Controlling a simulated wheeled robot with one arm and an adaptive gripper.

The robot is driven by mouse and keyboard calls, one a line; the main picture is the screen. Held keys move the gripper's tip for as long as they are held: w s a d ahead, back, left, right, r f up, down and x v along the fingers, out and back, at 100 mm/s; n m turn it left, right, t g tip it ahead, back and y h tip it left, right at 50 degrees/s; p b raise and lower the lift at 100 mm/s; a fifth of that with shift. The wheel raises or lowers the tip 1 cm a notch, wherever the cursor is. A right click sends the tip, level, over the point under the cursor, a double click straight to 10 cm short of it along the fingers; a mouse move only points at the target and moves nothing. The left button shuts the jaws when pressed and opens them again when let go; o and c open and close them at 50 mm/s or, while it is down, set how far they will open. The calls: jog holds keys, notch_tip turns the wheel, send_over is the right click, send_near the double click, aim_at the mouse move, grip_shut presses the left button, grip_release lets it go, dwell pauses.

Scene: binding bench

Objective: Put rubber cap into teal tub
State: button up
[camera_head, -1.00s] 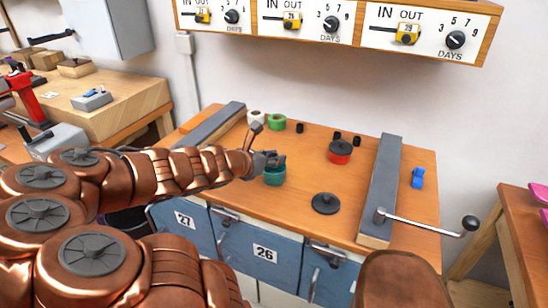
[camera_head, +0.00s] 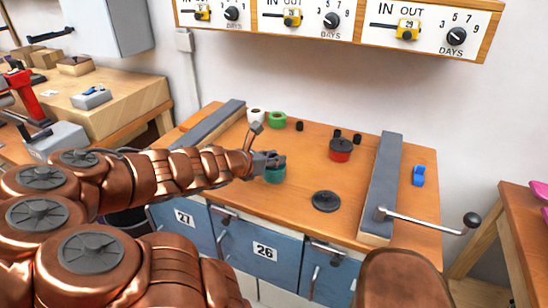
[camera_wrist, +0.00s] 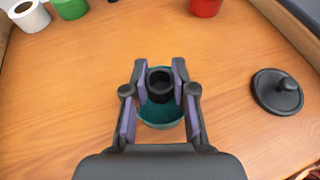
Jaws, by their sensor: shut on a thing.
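My gripper (camera_wrist: 160,88) is shut on a black rubber cap (camera_wrist: 160,80), a short round piece with a dark hollow middle. It holds the cap over the teal tub (camera_wrist: 160,112), whose inside and near rim show below the fingers in the wrist view. In the head view my gripper (camera_head: 268,160) is right above the teal tub (camera_head: 275,175) and hides the cap and most of the tub's opening. I cannot tell how far the cap is above or inside the rim.
A black lid with a knob (camera_head: 326,201) lies right of the tub. A grey bar (camera_head: 381,185) borders the right.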

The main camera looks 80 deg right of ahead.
aim_at(274, 156)
jog(key=o, duration=0.9)
jog(key=shift+r, duration=5.05)
